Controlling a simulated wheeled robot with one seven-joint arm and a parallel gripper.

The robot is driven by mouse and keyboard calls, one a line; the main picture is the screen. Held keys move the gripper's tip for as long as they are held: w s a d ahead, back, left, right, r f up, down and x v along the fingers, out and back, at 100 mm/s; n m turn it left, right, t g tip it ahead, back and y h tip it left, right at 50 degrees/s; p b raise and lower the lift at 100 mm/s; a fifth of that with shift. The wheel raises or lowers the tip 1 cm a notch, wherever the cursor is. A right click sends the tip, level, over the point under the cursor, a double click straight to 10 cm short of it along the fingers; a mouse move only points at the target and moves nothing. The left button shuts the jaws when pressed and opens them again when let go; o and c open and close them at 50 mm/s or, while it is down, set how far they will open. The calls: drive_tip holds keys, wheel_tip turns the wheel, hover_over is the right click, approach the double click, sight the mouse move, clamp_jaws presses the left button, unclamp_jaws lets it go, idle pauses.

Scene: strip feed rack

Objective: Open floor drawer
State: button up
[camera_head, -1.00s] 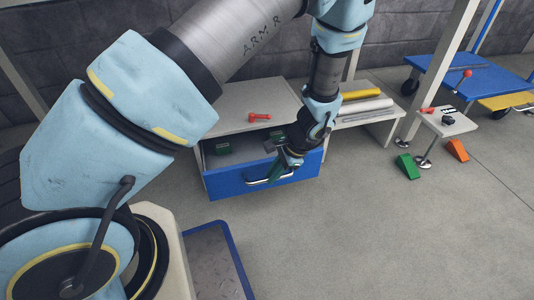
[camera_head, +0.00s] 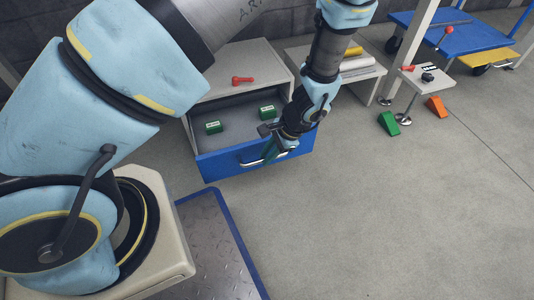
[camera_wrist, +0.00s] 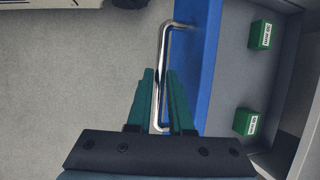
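The floor drawer (camera_head: 222,166) has a blue front and a grey inside, and it stands pulled out from its light grey cabinet (camera_head: 238,61). Two small green boxes with white labels lie in it: the left one (camera_head: 214,127) and the right one (camera_head: 267,112). The blue front also shows in the wrist view (camera_wrist: 208,60), with the silver bar handle (camera_wrist: 165,60) along it. My gripper (camera_wrist: 160,82) has its green fingers on either side of the handle, close against it. In the head view my gripper (camera_head: 270,150) partly hides the handle.
A red tool (camera_head: 242,80) lies on the cabinet top. A low shelf with rolls (camera_head: 350,64) stands to the right. Green (camera_head: 389,123) and orange (camera_head: 437,106) wedges sit by a small stand. The floor before the drawer is clear; a metal plate (camera_head: 215,240) lies nearer me.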

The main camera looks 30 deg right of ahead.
drive_tip(key=o, duration=0.4)
drive_tip(key=shift+r, duration=0.1)
drive_tip(key=p+v, duration=0.4)
drive_tip(key=v, duration=0.6)
drive_tip(key=shift+d+r, duration=0.15)
drive_tip(key=shift+r, duration=0.1)
